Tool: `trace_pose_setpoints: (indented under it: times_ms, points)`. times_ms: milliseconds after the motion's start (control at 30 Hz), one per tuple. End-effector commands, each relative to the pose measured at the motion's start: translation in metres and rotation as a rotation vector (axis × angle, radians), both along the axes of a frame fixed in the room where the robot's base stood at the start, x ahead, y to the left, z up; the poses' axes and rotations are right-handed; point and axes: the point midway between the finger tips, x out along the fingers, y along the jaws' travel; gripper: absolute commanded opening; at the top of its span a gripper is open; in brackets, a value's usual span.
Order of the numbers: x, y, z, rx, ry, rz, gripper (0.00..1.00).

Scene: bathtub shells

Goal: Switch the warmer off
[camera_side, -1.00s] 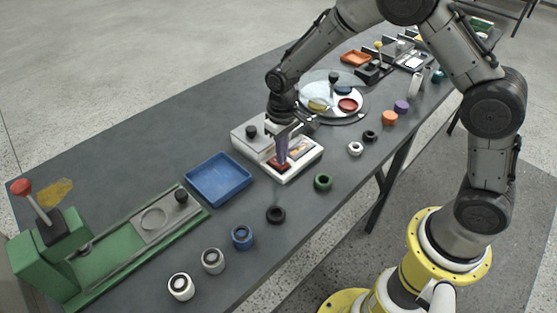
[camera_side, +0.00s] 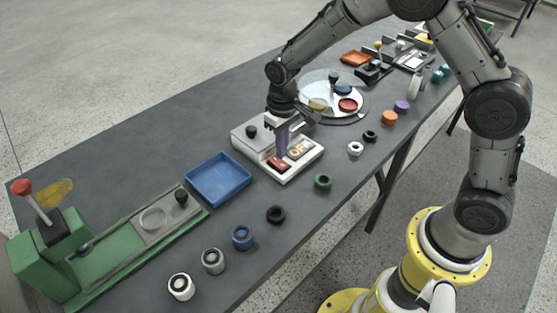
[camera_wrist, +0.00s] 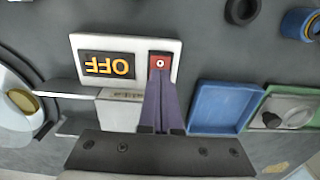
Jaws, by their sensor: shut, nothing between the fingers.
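The warmer (camera_side: 306,160) is a white and grey box with a black knob on top, on the dark table. Its display (camera_wrist: 107,66) shows OFF in orange letters, upside down in the wrist view. Beside the display is a red rocker switch (camera_side: 279,163) with a white mark; it also shows in the wrist view (camera_wrist: 160,62). My gripper (camera_side: 282,150) is shut, its purple fingers together and empty. The fingertips are right at the switch; in the wrist view (camera_wrist: 160,82) they cover its near part. I cannot tell whether they touch it.
A blue tray (camera_side: 219,179) lies left of the warmer, and a green press with a red-knobbed lever (camera_side: 50,235) stands at the far left. A round turntable (camera_side: 318,101) with coloured dishes is behind the warmer. Several small rings and cups line the front edge.

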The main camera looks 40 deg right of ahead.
Motion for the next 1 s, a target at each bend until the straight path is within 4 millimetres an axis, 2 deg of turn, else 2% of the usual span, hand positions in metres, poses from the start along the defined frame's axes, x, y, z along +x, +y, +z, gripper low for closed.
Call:
trace_pose_setpoints:
  times_ms: [533, 933, 1000]
  points:
    - [0.001, 0.0, 0.039, 0.0, -0.003, 0.0, 0.0]
    - [0.0, -0.001, 0.043, 0.0, -0.001, -0.001, 0.0]
    - [0.002, -0.002, 0.049, 0.002, -0.014, -0.005, 0.0]
